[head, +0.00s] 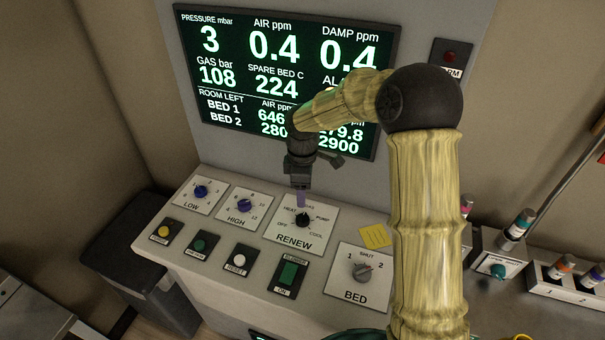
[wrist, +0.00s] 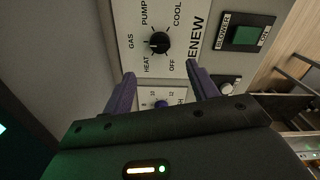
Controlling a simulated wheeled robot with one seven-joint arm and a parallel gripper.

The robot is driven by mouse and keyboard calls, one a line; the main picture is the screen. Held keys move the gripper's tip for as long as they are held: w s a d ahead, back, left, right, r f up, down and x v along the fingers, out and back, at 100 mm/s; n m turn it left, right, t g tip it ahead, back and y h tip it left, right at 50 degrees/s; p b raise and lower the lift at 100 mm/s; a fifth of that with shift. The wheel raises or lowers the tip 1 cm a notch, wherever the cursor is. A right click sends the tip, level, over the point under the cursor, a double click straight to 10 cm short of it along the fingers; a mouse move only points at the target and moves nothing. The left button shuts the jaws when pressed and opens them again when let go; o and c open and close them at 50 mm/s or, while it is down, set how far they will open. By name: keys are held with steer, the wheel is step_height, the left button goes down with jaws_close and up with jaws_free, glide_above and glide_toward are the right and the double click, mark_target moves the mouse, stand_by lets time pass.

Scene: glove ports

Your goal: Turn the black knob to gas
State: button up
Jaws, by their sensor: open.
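The black knob (head: 303,220) sits on the white RENEW plate (head: 290,240), ringed by the labels OFF, HEAT, GAS, PUMP and COOL. In the wrist view the knob (wrist: 160,43) shows beyond the fingertips, with GAS to its left; its exact pointer direction is too small to tell surely. My gripper (head: 300,198) points down at the knob from just above it in the head view. In the wrist view my gripper (wrist: 160,70) has its two purple fingers wide apart, with nothing between them. I see no contact with the knob.
Blue LOW (head: 201,191) and HIGH (head: 244,205) knobs sit to the left. The grey BED knob (head: 362,271) is at right front. Several push buttons and a green BLOWER switch (head: 288,274) line the front. The display (head: 285,80) stands behind my gripper.

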step_height(320, 180, up, 6)
steer(key=shift+b, duration=0.3)
stand_by(0.3)
steer(key=s+d+f+m+t, duration=0.2)
steer(key=s+d+m, duration=1.3)
steer(key=s+m, duration=0.2)
steer(key=shift+s+d+f+t, duration=0.25)
steer(key=shift+s+f+t, duration=0.05)
steer(key=shift+s, duration=0.95)
